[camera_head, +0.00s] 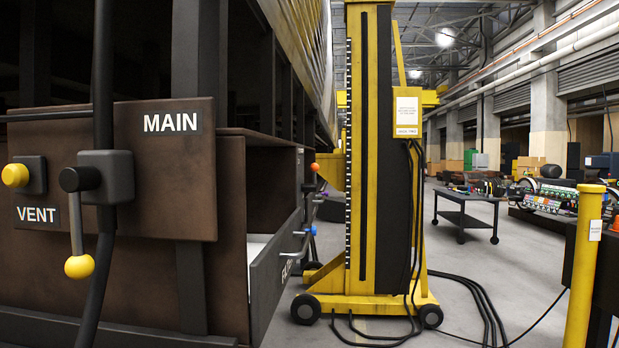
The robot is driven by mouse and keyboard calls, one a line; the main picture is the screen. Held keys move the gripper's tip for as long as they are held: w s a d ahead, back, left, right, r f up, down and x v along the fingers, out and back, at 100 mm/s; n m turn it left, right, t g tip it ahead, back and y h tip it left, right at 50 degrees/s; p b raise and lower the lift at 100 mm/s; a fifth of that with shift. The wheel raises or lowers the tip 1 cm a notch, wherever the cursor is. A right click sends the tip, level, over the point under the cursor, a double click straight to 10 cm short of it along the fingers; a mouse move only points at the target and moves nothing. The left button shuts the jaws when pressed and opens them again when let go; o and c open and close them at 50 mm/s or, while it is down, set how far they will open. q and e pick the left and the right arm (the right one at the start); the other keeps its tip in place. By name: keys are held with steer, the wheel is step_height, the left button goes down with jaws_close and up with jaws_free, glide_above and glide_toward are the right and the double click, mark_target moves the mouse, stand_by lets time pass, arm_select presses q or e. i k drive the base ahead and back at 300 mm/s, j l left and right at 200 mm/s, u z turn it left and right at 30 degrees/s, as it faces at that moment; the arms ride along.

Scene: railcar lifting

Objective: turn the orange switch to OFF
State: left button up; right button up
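A small orange ball knob (314,167) shows in the head view at the far end of the dark railcar side, just left of the yellow lifting column. It is too small and far off to read its setting, and I cannot make out an OFF mark. I cannot be sure that this knob is the orange switch. Neither of my grippers is in view.
A brown panel (165,170) marked MAIN and VENT is close at left, with a yellow-knobbed lever (79,266) and yellow button (15,175). The yellow lifting column (365,250) stands mid-picture, cables on the floor. Right are a cart (465,218) and yellow post (583,270).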

mark_target(315, 176)
steer(key=i+l+u, duration=0.3)
steer(key=i+l, duration=0.2)
steer(key=i+l+u, duration=0.3)
steer(key=i+l, duration=0.2)
steer(key=l, duration=0.25)
steer(key=i+l+u, duration=0.15)
steer(key=l, duration=0.2)
steer(key=i+l+u, duration=0.1)
steer(key=l, duration=0.3)
steer(key=i+l+u, duration=0.15)
steer(key=i+l, duration=0.15)
steer(key=l, duration=0.1)
